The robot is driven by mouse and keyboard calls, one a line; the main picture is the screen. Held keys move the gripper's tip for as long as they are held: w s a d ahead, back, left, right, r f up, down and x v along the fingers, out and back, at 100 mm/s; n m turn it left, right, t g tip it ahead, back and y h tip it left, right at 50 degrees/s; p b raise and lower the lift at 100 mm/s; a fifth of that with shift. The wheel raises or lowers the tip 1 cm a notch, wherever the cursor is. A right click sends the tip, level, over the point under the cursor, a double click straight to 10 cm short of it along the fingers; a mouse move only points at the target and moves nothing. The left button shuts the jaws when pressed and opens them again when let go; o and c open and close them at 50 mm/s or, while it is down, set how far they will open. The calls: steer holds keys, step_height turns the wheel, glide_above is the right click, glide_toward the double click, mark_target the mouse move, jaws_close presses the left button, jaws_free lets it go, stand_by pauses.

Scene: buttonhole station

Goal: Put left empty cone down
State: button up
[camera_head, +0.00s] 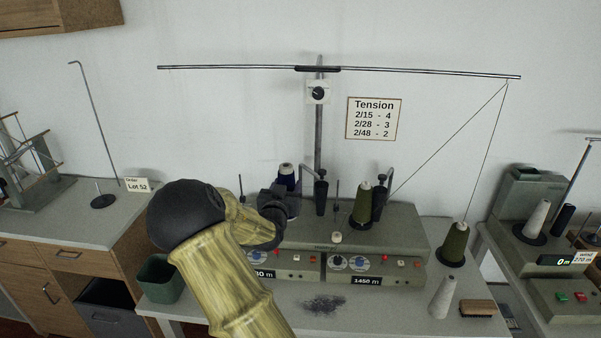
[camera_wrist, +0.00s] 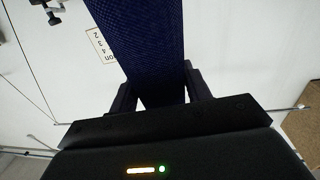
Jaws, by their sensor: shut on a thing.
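My gripper (camera_head: 275,205) is at the left side of the winding machine (camera_head: 405,235), mostly hidden behind my own arm in the head view. It is shut on a dark blue cone (camera_wrist: 140,40), which fills the space between the fingers (camera_wrist: 162,92) in the wrist view. The blue cone's upper part (camera_head: 287,182) shows above my gripper in the head view, with a pale tip. Its surface looks finely textured, like wound yarn. Whether its base touches the machine is hidden. A pale bare cone (camera_head: 442,297) stands upright on the table's right front.
A green cone (camera_head: 364,205) stands on the machine's right side; another (camera_head: 455,244) stands right of it, with thread running up to the overhead bar (camera_head: 430,72). A green bin (camera_head: 160,279) is front left. A brown block (camera_head: 478,308) and dark fluff (camera_head: 323,304) lie on the table.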

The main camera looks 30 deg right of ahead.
steer(key=a+f+n+t+y, duration=0.3)
steer(key=a+f+y, duration=0.1)
steer(key=a+f, duration=0.95)
steer(key=s+a+f+n+t+y+b, duration=0.1)
steer(key=s+a+f+n+y+b, duration=0.1)
steer(key=f, duration=0.8)
steer(key=s+a+f+n+y+b, duration=0.3)
steer(key=s+a+f+y, duration=0.3)
steer(key=f, duration=0.5)
steer(key=shift+s+a+f+n+t+b, duration=0.25)
steer(key=shift+s+a+t+b, duration=0.2)
steer(key=shift+s+a, duration=0.6)
steer(key=shift+s+d+r, duration=0.1)
steer(key=shift+d, duration=0.1)
